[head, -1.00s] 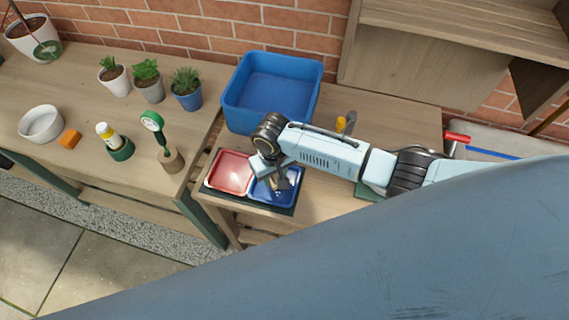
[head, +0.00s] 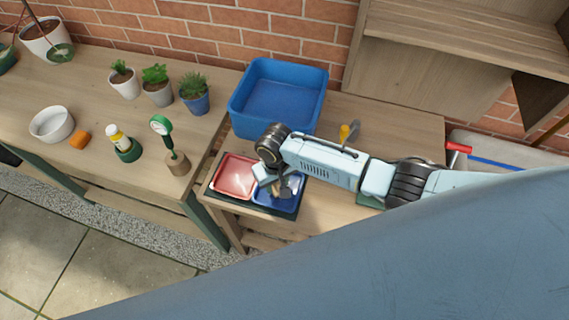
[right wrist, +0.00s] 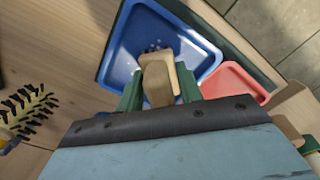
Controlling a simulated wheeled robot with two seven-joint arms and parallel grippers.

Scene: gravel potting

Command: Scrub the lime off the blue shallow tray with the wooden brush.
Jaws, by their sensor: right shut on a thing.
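The blue shallow tray (head: 293,202) lies on a dark mat at the front of the right-hand bench. In the right wrist view, the tray (right wrist: 119,58) has a patch of pale specks (right wrist: 156,46) on its floor. My right gripper (head: 277,184) is over the tray. In the right wrist view its green fingers (right wrist: 160,92) are shut on the wooden brush (right wrist: 158,80), whose far end is at or just above the specks. The brush's bristles are hidden, so I cannot tell whether they touch. My left gripper is not in view.
A red shallow tray (head: 233,176) sits left of the blue one. A deep blue tub (head: 277,98) stands behind. A dark-bristled brush (right wrist: 25,112) lies near the right wrist.

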